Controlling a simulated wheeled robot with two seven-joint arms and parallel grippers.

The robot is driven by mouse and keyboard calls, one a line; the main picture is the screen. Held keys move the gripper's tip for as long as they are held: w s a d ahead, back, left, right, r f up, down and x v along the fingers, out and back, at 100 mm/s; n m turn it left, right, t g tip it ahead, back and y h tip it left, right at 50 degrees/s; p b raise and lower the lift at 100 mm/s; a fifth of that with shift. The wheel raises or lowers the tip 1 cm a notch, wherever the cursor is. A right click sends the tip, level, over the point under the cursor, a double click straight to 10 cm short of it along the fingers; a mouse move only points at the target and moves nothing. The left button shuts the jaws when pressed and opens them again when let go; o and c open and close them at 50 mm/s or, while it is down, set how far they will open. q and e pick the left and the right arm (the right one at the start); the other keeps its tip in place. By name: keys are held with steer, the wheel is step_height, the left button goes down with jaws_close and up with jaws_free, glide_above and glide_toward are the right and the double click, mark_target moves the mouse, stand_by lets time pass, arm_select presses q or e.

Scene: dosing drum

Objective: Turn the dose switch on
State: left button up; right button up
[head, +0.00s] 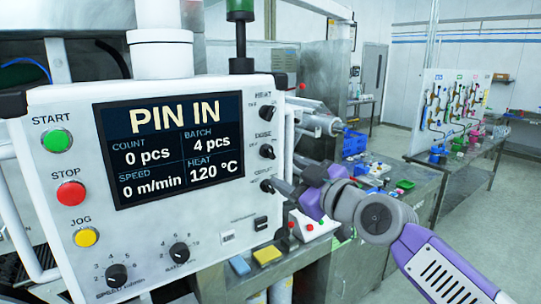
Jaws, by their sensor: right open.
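The white control panel (75,160) stands close in front on the left. Its dose switch (266,151) is a small black knob right of the display, under the label DOSE. The heat switch (267,112) is above it and a third black switch (266,186) is below it. My right gripper (287,178) is open at the panel's right edge, beside the third switch and a little below the dose switch. I cannot tell whether it touches the panel. The exact setting of the dose knob is too small to tell. My left gripper is not in view.
The display (165,150) reads PIN IN, 0 pcs, 4 pcs, 0 m/min, 120 °C. Start (57,140), stop (71,193) and jog (86,237) buttons line the panel's left. Blue (240,265) and yellow (267,255) blocks lie below. Benches with clutter stand behind my right arm.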

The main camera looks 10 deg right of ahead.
mark_target(273, 155)
steer(key=w, duration=0.2)
steer(key=w+a+r, duration=0.1)
steer(key=w, duration=0.1)
steer(key=w+a+r+p, duration=0.1)
steer(key=w, duration=0.1)
steer(key=shift+c, duration=0.2)
steer(key=c, duration=1)
